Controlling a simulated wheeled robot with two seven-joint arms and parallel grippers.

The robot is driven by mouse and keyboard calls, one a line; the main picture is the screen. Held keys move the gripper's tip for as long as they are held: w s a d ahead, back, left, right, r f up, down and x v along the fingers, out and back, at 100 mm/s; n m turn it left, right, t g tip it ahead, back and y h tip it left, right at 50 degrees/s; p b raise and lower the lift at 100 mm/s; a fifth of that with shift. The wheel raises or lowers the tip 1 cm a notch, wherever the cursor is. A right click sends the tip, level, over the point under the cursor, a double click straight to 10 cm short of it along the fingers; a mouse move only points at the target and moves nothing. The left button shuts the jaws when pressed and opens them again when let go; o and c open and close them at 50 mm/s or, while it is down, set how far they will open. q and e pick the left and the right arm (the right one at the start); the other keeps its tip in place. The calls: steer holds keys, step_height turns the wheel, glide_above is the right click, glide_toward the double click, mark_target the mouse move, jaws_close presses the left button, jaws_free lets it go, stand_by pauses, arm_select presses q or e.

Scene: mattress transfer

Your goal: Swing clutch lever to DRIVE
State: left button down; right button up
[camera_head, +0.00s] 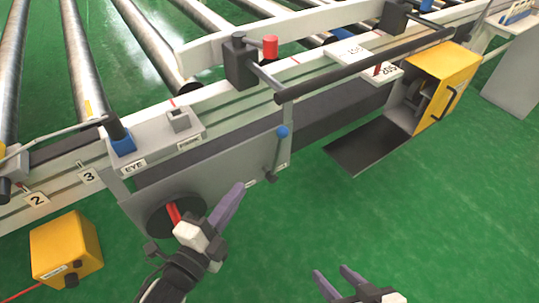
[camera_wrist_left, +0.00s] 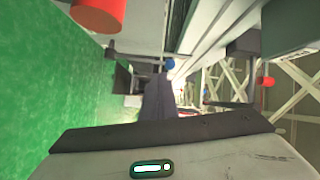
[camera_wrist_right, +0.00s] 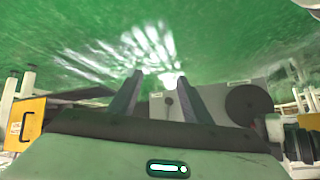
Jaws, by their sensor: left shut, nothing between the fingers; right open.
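The clutch lever, with a blue knob (camera_head: 282,132), stands nearly upright on the right end of the grey side panel (camera_head: 190,170). Its thin shaft runs down toward a dark pivot. Small label plates sit near its lower end, too small to read. The blue knob also shows in the left wrist view (camera_wrist_left: 170,64), just beyond the fingertips. My left gripper (camera_head: 238,188) is shut and empty, in front of the panel and left of the lever, apparently apart from it. My right gripper (camera_head: 332,280) is open and empty, low over the green floor, well away from the lever.
A black handwheel with a red handle (camera_head: 173,213) is beside my left gripper. A yellow box (camera_head: 66,250) stands on the floor at left. A yellow housing (camera_head: 445,85) and a dark tray (camera_head: 368,148) project at right. A long black bar (camera_head: 365,64) runs above the lever.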

mark_target(279, 136)
arm_select(q)
steer(key=w+d+m+b, duration=0.1)
steer(key=w+d, duration=0.1)
steer(key=w, duration=0.2)
steer(key=w+d+r+m+b, duration=0.1)
steer(key=w+d, duration=0.2)
steer(key=w, duration=0.2)
steer(key=w+d+r+m+h+b, duration=0.1)
steer(key=w+d, duration=0.1)
steer(key=w, duration=0.2)
steer(key=shift+w+d+t+b, duration=0.15)
steer(key=shift+d+t+b, duration=0.15)
steer(key=shift+d+b, duration=0.1)
arm_select(e)
steer(key=shift+w+a+f+n+g+y, duration=0.2)
steer(key=shift+a+f+n+g, duration=0.15)
steer(key=shift+a+f, duration=0.3)
steer(key=shift+w+a+f+n+g+y, duration=0.15)
steer(key=shift+a+f+n+g+y, duration=0.15)
steer(key=shift+a+f, duration=0.25)
arm_select(q)
steer(key=shift+a, duration=0.1)
